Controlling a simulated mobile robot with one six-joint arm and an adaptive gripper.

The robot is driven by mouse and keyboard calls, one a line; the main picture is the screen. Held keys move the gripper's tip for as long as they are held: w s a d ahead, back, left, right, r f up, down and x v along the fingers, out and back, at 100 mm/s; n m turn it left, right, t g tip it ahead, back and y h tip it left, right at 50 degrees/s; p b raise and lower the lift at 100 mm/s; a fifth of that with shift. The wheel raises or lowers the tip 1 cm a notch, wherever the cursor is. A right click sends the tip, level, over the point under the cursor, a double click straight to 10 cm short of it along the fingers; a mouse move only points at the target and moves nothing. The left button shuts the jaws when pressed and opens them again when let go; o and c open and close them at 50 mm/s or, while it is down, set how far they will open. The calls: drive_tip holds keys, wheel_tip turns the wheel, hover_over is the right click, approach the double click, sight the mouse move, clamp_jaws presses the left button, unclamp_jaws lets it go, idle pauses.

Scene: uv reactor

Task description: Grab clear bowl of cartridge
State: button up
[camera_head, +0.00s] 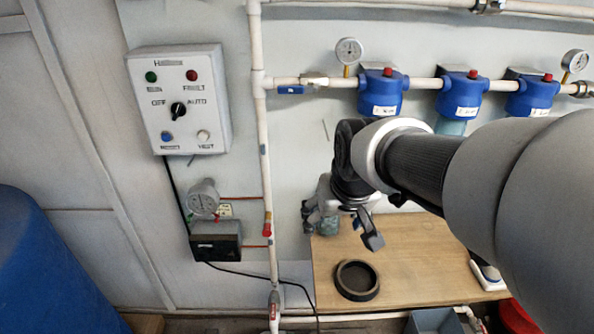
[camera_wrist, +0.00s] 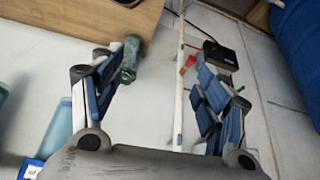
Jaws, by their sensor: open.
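Blue filter heads (camera_head: 382,92) hang from the white pipe on the wall. Below the middle head, part of a clear teal bowl (camera_head: 456,127) shows; my arm hides much of the area below the heads. In the wrist view a clear teal bowl (camera_wrist: 58,128) shows at the left edge, outside my fingers. My gripper (camera_head: 341,228) is open and empty, low in front of the wall by the table's left end. In the wrist view my gripper (camera_wrist: 160,68) has its fingers wide apart. A small teal bottle-like thing (camera_wrist: 130,58) shows beside the left finger.
A wooden table (camera_head: 415,270) bears a black ring (camera_head: 357,280). A control box (camera_head: 178,100) and a vertical white pipe (camera_head: 264,150) are on the wall at left. A blue barrel (camera_head: 50,265) stands at the lower left.

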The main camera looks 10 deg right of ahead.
drive_tip(key=shift+o, duration=1.2)
drive_tip(key=w+d+f+p, duration=0.1)
drive_tip(key=w+d, duration=0.2)
drive_tip(key=w, duration=0.6)
drive_tip(key=shift+w+f+m+p, duration=0.25)
drive_tip(key=shift+w+m+p, duration=0.05)
drive_tip(key=shift+w+p, duration=0.1)
drive_tip(key=shift+o, duration=1.2)
drive_tip(key=w+d+f+p, duration=0.2)
drive_tip(key=w+d+f, duration=0.2)
drive_tip(key=w, duration=0.4)
drive_tip(key=shift+w+d+f+h, duration=0.15)
drive_tip(key=shift+f+h, duration=0.25)
drive_tip(key=shift+f, duration=0.2)
drive_tip(key=w+d+r+b+x, duration=0.1)
drive_tip(key=b+x, duration=0.3)
drive_tip(key=x, duration=1.7)
drive_tip(key=shift+w+d+m+t, duration=0.3)
drive_tip(key=shift+w, duration=0.2)
